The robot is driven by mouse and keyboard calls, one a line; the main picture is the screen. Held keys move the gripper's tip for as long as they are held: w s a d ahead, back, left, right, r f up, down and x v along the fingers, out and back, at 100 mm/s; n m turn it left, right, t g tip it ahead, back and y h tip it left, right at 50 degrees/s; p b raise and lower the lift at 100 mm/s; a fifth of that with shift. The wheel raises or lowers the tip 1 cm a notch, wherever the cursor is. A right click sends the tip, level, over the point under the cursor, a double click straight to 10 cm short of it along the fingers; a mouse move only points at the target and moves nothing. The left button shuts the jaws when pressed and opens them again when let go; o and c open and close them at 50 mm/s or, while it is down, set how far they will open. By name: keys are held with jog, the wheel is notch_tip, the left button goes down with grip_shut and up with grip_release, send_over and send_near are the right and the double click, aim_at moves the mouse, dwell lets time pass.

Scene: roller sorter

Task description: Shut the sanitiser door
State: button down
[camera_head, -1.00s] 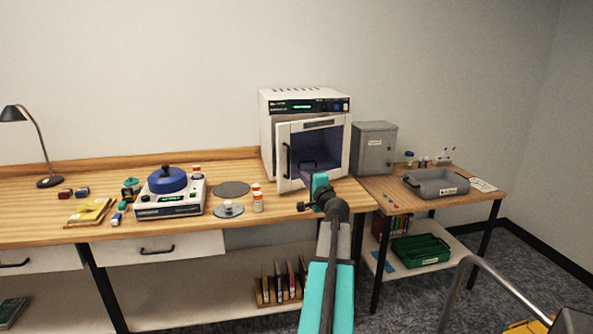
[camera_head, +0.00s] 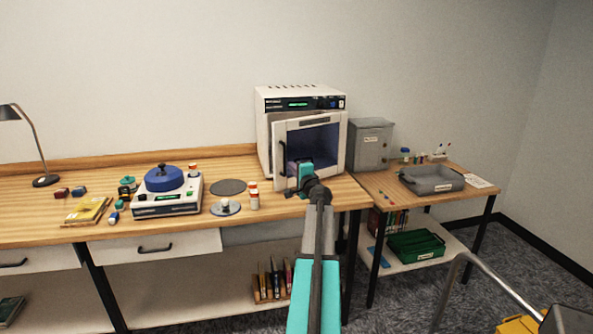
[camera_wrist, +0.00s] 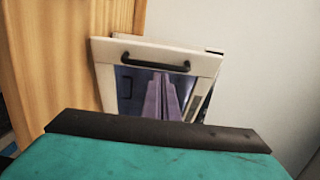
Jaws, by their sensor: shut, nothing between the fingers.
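The sanitiser (camera_head: 300,92) is a white box with a lit green display, on the right end of the wooden bench. Its white-framed door (camera_head: 310,124) stands partly open, its left edge swung out from the body. The door has a dark window and a black handle (camera_head: 282,158) near its left edge. In the wrist view the door (camera_wrist: 106,55) is ahead, with the handle (camera_wrist: 155,62) across its top. My gripper (camera_head: 301,166) is in front of the door's lower part; its slim fingers (camera_wrist: 162,78) are together and empty. I cannot tell whether they touch the door.
A grey metal box (camera_head: 371,140) stands close to the sanitiser's right. A lower side table holds a grey tray (camera_head: 432,180). Small bottles (camera_head: 254,196) and a blue-lidded device (camera_head: 167,195) are on the bench to the left.

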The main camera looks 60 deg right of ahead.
aim_at(285, 159)
jog(key=shift+p+x, duration=0.7)
jog(key=shift+x, duration=2.2)
